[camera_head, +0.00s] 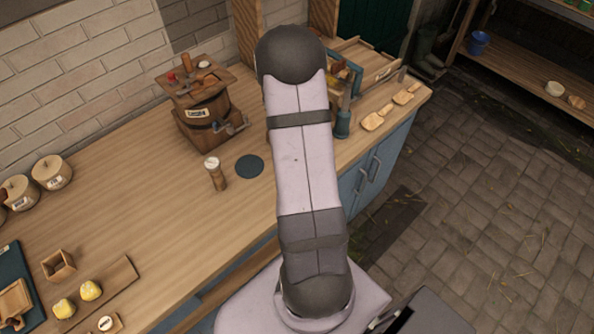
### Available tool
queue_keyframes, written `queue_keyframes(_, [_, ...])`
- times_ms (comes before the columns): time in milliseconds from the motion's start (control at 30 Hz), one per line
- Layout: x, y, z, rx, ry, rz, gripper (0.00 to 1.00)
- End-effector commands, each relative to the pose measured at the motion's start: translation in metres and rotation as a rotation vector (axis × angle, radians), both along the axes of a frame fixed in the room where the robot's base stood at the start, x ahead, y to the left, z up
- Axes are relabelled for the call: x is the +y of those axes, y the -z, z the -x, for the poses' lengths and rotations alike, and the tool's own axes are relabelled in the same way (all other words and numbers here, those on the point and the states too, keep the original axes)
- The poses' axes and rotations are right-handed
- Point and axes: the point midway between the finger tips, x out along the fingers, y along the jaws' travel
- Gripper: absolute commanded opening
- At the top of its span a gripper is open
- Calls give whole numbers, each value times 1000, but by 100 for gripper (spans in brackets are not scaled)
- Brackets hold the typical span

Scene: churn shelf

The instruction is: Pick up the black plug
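I cannot pick out a black plug for certain in the head view. A wooden barrel churn (207,112) with a square wooden top and a side crank stands against the brick wall. A red knob (171,76) and a small pale round piece (204,64) sit on its top, with small dark details too small to name. A flat dark round disc (249,166) lies on the counter in front of the churn. My arm rises through the middle of the view and hides part of the counter behind it. My gripper is not visible.
A small cork-coloured jar (215,173) with a white top stands beside the disc. Lidded crocks (52,172), a small wooden box (58,265) and yellow lumps (91,290) are at left. Wooden paddles (377,118) lie at the right end. The counter's middle left is clear.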

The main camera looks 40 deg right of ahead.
Motion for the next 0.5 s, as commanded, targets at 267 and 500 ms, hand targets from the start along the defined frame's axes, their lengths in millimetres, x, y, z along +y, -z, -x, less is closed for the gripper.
queue_keyframes(267, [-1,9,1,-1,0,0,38])
queue_keyframes(500, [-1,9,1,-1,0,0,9])
